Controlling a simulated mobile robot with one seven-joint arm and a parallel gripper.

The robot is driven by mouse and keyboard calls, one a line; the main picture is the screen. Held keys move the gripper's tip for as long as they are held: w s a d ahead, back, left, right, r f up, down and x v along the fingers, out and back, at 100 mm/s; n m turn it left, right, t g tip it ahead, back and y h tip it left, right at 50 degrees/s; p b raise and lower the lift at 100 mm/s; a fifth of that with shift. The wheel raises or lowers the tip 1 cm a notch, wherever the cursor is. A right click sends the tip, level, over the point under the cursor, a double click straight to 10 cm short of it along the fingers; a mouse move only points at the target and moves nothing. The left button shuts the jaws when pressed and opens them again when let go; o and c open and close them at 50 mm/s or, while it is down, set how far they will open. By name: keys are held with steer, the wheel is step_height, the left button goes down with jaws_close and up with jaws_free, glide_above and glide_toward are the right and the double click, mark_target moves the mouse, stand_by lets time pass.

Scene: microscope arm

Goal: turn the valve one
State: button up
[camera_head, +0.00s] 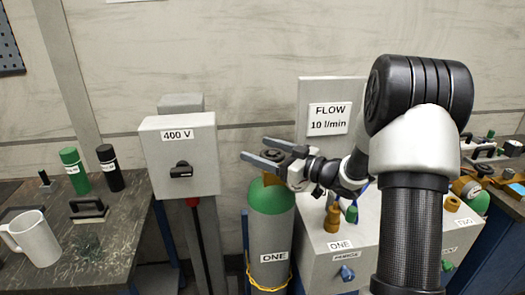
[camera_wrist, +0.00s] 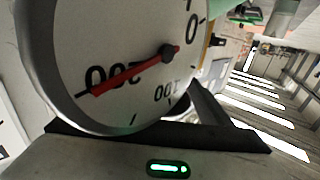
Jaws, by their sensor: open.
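The gas cylinder marked ONE (camera_head: 268,228) stands upright, grey with a green shoulder. Its dark valve handwheel (camera_head: 274,155) sits on a brass neck at the top. My gripper (camera_head: 256,150) reaches in from the right at the handwheel's height. Its two fingers are apart and appear on either side of the handwheel; contact cannot be told. In the wrist view a round gauge (camera_wrist: 115,50) with a red needle near 200 fills the upper left, above my dark gripper fingers (camera_wrist: 160,115). The gauge covers much of the space between the fingers, and the handwheel cannot be made out there.
A 400 V switch box (camera_head: 178,155) stands left of the cylinder. A grey panel labelled ONE (camera_head: 340,262), with brass fittings and a blue knob (camera_head: 347,273), lies to the right, with a FLOW sign (camera_head: 330,118) behind. A bench (camera_head: 110,250) holds a mug (camera_head: 36,240) and bottles.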

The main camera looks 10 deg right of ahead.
steer(key=c, duration=1.1)
